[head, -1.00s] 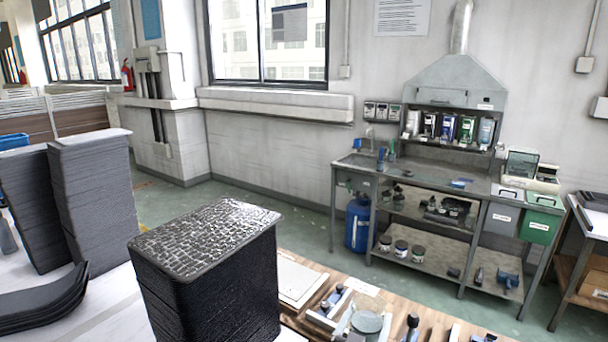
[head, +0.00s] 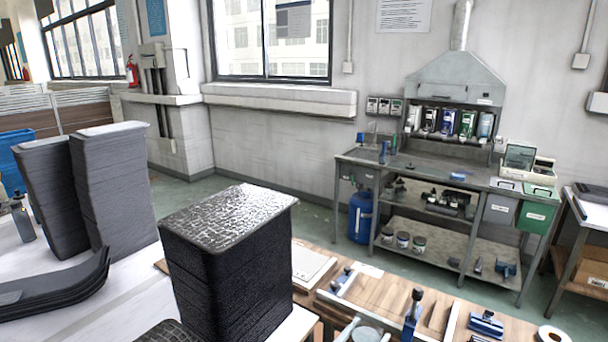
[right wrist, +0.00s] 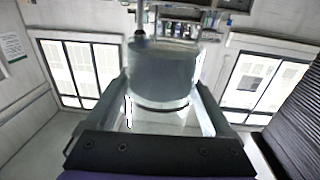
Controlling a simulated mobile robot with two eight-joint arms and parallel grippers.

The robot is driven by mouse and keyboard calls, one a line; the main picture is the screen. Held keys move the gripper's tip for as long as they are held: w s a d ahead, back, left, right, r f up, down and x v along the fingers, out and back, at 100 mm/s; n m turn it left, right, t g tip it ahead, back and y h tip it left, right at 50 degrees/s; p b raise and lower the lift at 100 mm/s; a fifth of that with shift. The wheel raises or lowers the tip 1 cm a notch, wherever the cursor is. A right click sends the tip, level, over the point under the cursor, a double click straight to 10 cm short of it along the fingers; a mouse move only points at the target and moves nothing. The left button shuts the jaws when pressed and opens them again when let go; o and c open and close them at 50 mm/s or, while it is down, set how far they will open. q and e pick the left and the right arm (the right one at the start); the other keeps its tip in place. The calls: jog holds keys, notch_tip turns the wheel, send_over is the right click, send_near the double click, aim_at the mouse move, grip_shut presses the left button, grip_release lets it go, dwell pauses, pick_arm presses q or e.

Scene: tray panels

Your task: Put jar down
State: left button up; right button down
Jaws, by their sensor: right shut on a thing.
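The jar (right wrist: 160,75) is grey and looks translucent, with a dark band near its lower edge in the right wrist view. It stands between the two fingers of my right gripper (right wrist: 162,104), which is shut on it. In the head view the jar's round grey-green top (head: 366,335) shows at the bottom edge, cut off by the frame, with my right gripper (head: 362,338) around it. The wooden worktop (head: 385,298) is close by. I cannot tell whether the jar touches a surface. My left gripper is not in view.
A tall black stack of tray panels (head: 230,265) stands left of the jar; a dark stack also shows at the right of the wrist view (right wrist: 295,115). A blue-handled tool (head: 413,310), a blue block (head: 486,324) and a tape roll (head: 552,335) occupy the worktop. Some bare wood lies between.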

notch_tip(320, 180, down, 14)
jog(key=s+d+m+g+h, duration=0.2)
jog(key=d+m+g+h, duration=0.1)
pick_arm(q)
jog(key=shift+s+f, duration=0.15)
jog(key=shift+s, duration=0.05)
pick_arm(e)
jog(key=shift+w+a+r+n+t+y, duration=0.1)
jog(key=shift+w+r+n+t+y, duration=0.2)
jog(key=shift+r+n+t+y, duration=1.1)
jog(key=shift+w+r+n+t+y, duration=0.25)
jog(key=shift+r+n+t+y, duration=0.55)
jog(key=shift+r+y, duration=1.1)
jog(key=shift+w+a+r+n+t+y, duration=0.1)
jog(key=shift+w+r+n+t+y, duration=0.2)
jog(key=shift+r+n+t+y, duration=1.3)
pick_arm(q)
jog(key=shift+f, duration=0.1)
pick_arm(e)
jog(key=shift+r+g+h, duration=0.45)
jog(key=shift+g+h, duration=0.05)
jog(key=shift+g, duration=0.3)
